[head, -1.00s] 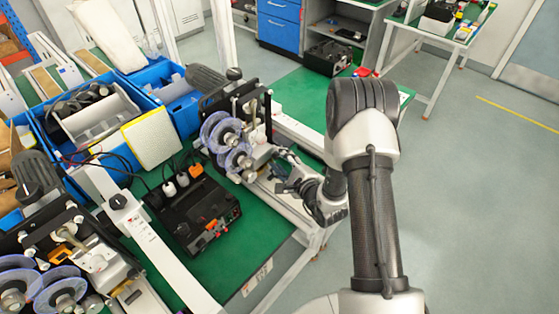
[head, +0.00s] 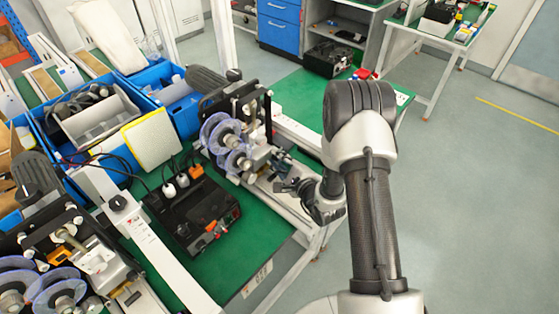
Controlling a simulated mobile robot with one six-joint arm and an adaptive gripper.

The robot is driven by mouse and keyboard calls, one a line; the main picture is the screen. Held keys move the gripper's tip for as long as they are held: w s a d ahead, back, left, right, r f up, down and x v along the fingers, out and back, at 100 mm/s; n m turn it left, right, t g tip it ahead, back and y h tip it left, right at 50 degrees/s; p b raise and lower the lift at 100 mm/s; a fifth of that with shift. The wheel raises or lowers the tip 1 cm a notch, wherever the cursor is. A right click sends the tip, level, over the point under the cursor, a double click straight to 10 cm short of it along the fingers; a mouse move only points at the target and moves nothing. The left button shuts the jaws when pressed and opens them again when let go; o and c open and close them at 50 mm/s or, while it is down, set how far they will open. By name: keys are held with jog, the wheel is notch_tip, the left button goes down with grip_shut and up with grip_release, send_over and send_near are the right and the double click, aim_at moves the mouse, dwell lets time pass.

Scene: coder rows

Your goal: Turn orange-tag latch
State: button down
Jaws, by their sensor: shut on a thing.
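The coder machine (head: 232,122) with clear purple-rimmed reels stands at the right end of the near green bench. My gripper (head: 283,184) is at its lower right side, beside the metal block (head: 256,160). The dark fingers are shut on a small part there, which I take to be the latch. The fingers and the small size hide that part, and I cannot make out its orange tag or its angle.
A black control box (head: 192,212) with an orange plug (head: 196,172) sits left of my gripper. A second coder (head: 62,250) stands at the lower left. Blue bins (head: 168,98) and a yellow-edged pad (head: 152,138) are behind. The floor at right is clear.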

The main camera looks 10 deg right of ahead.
jog(key=shift+r+m+g+p, duration=0.2)
jog(key=shift+m+g+p, duration=0.1)
jog(key=shift+m, duration=0.3)
jog(key=shift+m+g+y, duration=0.3)
jog(key=shift+m, duration=0.3)
jog(key=shift+f, duration=0.1)
jog(key=c, duration=1.4)
grip_release()
jog(key=shift+c, duration=0.2)
jog(key=shift+d, duration=0.1)
jog(key=v, duration=1.2)
